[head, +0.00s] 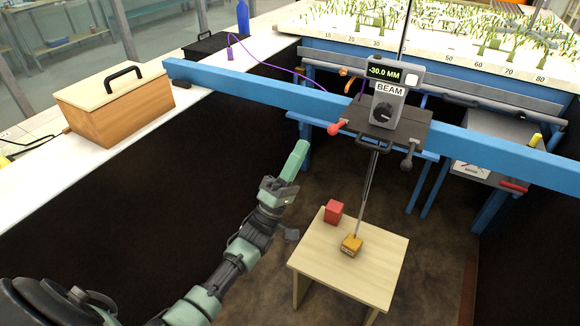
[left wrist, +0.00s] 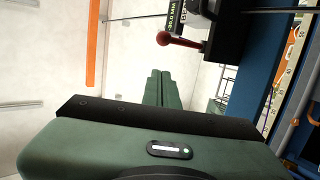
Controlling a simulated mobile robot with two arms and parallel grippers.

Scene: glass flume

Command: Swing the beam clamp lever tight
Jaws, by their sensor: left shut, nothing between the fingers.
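The beam clamp lever (head: 337,128) has a red grip and sticks out to the left of the dark carriage (head: 416,130) on the blue beam (head: 255,92). In the left wrist view the red-knobbed lever (left wrist: 178,41) shows above and right of the fingertips. My left gripper (head: 300,148) is shut and empty, below and left of the lever and apart from it. Its two green fingers lie side by side in the left wrist view (left wrist: 158,78). The carriage bears a grey BEAM box (head: 388,100) with a dial and a display reading -30.0 MM. My right gripper is not in view.
A small wooden table (head: 335,262) below holds a red block (head: 333,211) and a yellow block (head: 352,245) at the foot of a thin rod. A wooden box (head: 118,105) stands on the white ledge at left. A dark-knobbed lever (head: 407,162) hangs at the carriage's right.

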